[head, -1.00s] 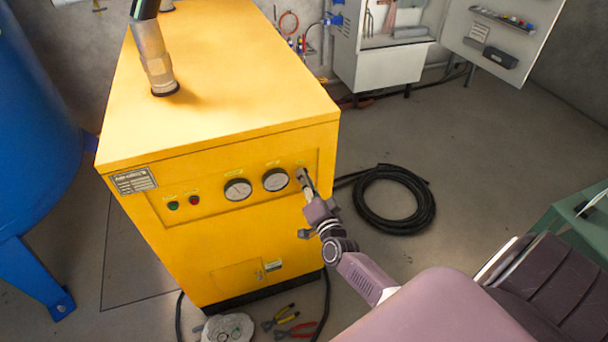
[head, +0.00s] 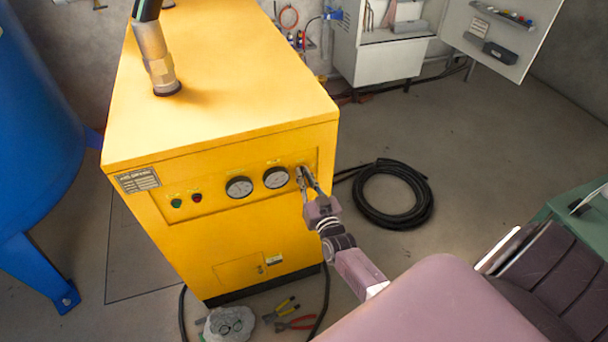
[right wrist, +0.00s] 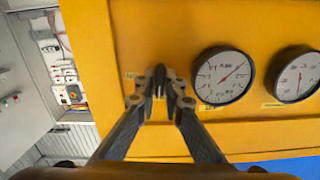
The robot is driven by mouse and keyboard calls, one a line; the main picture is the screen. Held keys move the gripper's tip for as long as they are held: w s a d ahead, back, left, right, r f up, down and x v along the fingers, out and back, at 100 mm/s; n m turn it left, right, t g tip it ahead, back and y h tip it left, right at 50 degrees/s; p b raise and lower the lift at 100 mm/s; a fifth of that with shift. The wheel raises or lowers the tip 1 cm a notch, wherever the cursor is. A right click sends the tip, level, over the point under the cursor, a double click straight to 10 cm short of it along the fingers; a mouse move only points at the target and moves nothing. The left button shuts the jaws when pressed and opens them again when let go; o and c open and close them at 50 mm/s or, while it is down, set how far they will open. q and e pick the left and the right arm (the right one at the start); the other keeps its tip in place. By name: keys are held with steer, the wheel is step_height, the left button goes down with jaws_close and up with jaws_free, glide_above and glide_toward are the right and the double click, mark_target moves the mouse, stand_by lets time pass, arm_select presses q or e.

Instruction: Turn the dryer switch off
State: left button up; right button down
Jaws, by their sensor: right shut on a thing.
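The yellow dryer (head: 230,240) stands in the middle of the head view, with a control panel on its front. The dryer switch (right wrist: 160,80) is a small dark knob at the panel's right end in the head view, beside the gauges. My right gripper (head: 306,173) is at this knob. In the right wrist view its two fingertips (right wrist: 160,88) are shut on the knob, one on each side. The fingers partly cover the knob, and I cannot read its position. My left gripper is not in view.
Two round gauges (head: 239,187) and a green and a red button (head: 196,197) are on the same panel. A blue tank (head: 35,130) is at the left. A coiled black hose (head: 427,200) and pliers (head: 294,324) lie on the floor.

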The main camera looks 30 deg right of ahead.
steer(key=shift+f+n, duration=0.1)
steer(key=shift+n, duration=0.5)
steer(key=c, duration=2)
jaws_free()
steer(key=shift+c, duration=0.2)
steer(key=v, duration=1.2)
steer(key=s+a+f+n+g+y, duration=0.1)
steer(key=s+a+f+g, duration=0.3)
steer(key=f, duration=0.5)
steer(key=s+a+f+n+g+y, duration=0.1)
steer(key=s+a+f+y, duration=0.3)
steer(key=f, duration=0.6)
steer(key=s+a+f+n+g+h, duration=0.1)
steer(key=s+a+f+g, duration=0.15)
steer(key=s+f, duration=0.5)
steer(key=s+f+n+g, duration=0.1)
steer(key=s+f+g, duration=0.3)
steer(key=s+f, duration=0.3)
steer(key=s+f+g, duration=0.5)
steer(key=s+f, duration=0.2)
steer(key=s, duration=1.1)
steer(key=shift+s+a+f+n, duration=0.35)
steer(key=shift+f+n, duration=0.05)
